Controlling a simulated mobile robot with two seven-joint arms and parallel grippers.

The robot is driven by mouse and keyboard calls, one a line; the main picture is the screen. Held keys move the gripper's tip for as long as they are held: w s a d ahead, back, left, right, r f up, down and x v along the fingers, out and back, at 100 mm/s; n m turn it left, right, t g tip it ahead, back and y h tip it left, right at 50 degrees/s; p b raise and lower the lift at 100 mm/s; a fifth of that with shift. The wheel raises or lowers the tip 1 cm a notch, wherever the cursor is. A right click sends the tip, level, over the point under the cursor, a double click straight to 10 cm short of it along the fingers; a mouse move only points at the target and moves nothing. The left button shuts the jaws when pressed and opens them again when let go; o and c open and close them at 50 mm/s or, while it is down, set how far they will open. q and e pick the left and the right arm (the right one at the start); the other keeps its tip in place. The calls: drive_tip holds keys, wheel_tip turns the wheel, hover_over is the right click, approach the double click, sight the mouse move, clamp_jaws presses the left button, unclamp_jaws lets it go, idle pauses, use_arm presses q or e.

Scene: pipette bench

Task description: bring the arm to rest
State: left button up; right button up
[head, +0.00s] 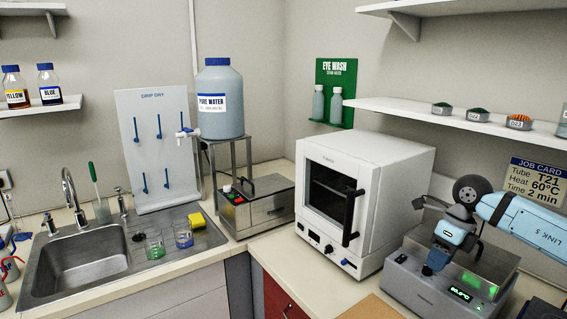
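My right arm comes in from the right edge. Its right gripper (436,262) points down over the grey heating unit (423,291), which has a lit green display. The fingers are dark and small in the picture, so I cannot tell whether they are open or shut, or whether anything is between them. I also cannot tell whether they touch the unit. My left gripper and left arm are not in view.
A white oven (377,170) stands left of the heating unit. A shelf (440,118) with small labelled dishes hangs above. A job card (534,182) is on the wall behind my arm. A sink (85,262), drying board (155,150) and water jug (219,90) are at left.

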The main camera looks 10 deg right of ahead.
drive_tip(key=s+a+f+m+t+y+p, duration=0.1)
drive_tip(key=s+a+f+m+t+y, duration=0.25)
drive_tip(key=a, duration=0.55)
drive_tip(key=s+a+f+m+t+y+p, duration=0.1)
drive_tip(key=s+a+m+y, duration=0.1)
drive_tip(key=a+m+y, duration=0.6)
drive_tip(key=s+a+f+m+t+y+p, duration=0.1)
drive_tip(key=s+a+f+t+y, duration=0.3)
drive_tip(key=a, duration=0.7)
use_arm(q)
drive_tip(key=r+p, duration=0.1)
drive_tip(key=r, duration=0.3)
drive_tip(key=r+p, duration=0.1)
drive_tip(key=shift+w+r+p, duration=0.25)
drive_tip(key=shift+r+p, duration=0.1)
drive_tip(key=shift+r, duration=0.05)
use_arm(e)
drive_tip(key=s+d+f+m+t+h, duration=0.1)
drive_tip(key=s+d+f+m+h, duration=0.2)
drive_tip(key=s+f+m+h, duration=0.4)
drive_tip(key=s+d+f+m+t+h, duration=0.1)
drive_tip(key=s+d+f+m+h, duration=0.2)
drive_tip(key=s+f+m+h, duration=0.5)
wheel_tip(320, 180, down, 4)
drive_tip(key=s+m, duration=0.1)
drive_tip(key=m, duration=1.1)
drive_tip(key=shift+s+t, duration=0.1)
drive_tip(key=shift+t, duration=0.15)
